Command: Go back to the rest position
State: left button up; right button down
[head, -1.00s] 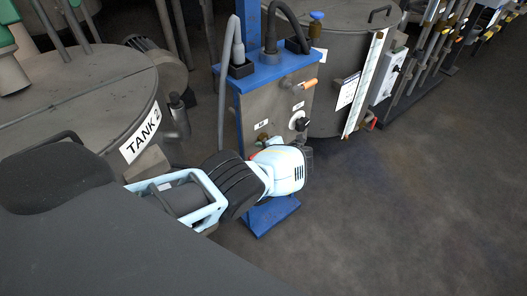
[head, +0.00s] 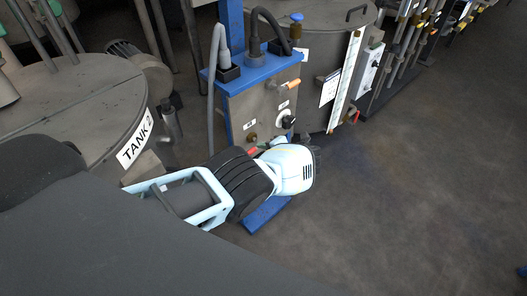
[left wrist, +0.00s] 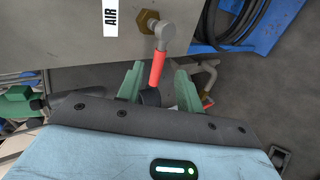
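My left gripper (head: 315,155) is in front of the lower part of a grey control panel (head: 262,108) on a blue stand. In the left wrist view its two green fingers (left wrist: 159,80) stand apart with nothing gripped. A red-handled valve (left wrist: 158,67) on a brass fitting shows beyond and between the fingertips, under an "AIR" label (left wrist: 111,16). Neither finger visibly touches the handle. In the head view the red handle (head: 253,151) shows just above my wrist. My right gripper is not in view.
The panel also carries an orange lever (head: 293,85) and a dial (head: 286,121). Tank 2 (head: 90,105) stands at left, and another metal tank (head: 325,65) stands behind the panel. Blue base plate (head: 265,214) lies below my wrist. The floor at right (head: 430,190) is clear.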

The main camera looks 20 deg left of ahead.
pick_arm(q)
jog(key=shift+f, duration=0.1)
jog(key=s+d+f+n+h, duration=0.3)
jog(key=s+f+n+h, duration=0.1)
jog(key=s+f+n, duration=0.6)
jog(key=s+d+f+n+h, duration=0.3)
jog(key=s+f+n+h, duration=0.1)
jog(key=s+f+n, duration=0.55)
jog(key=s+r+n+t+h, duration=0.2)
jog(key=s+n+h, duration=0.1)
jog(key=s+n, duration=0.9)
jog(key=s+a+r+n+t+h+p, duration=0.1)
jog(key=s+a+r+n+t, duration=0.1)
jog(key=s+r+n, duration=0.5)
jog(key=s+r, duration=0.3)
jog(key=shift+t, duration=0.3)
